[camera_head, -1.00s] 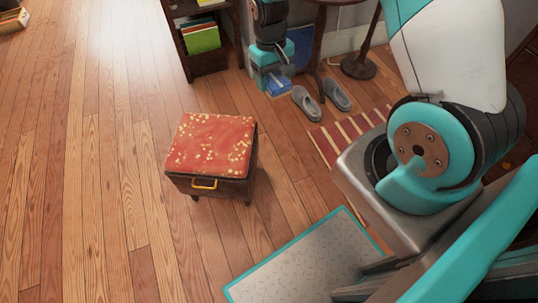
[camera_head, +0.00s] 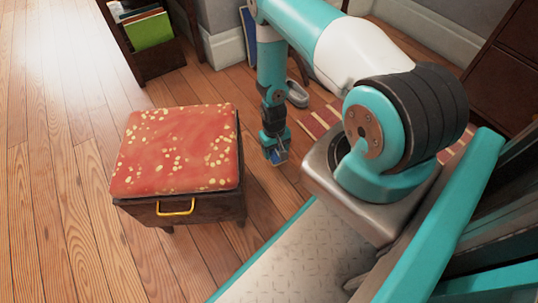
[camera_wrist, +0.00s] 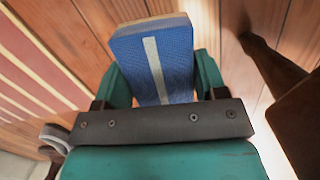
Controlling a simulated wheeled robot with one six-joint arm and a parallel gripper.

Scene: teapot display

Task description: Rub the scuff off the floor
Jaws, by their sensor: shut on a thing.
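My gripper (camera_head: 274,148) is low over the wooden floor (camera_head: 60,220), just right of the footstool. It is shut on a blue block (camera_wrist: 180,70), which looks like a sponge or brush with a pale stripe and a tan edge. In the wrist view my gripper's teal fingers (camera_wrist: 162,84) clasp the block from both sides. I see no clear scuff in either view.
A footstool (camera_head: 175,150) with a red, yellow-spotted cushion and brass handle stands left of my gripper. A striped rug (camera_head: 318,122) and a grey slipper (camera_head: 297,94) lie to the right. A bookshelf (camera_head: 165,62) stands at the back left. Floor on the left is clear.

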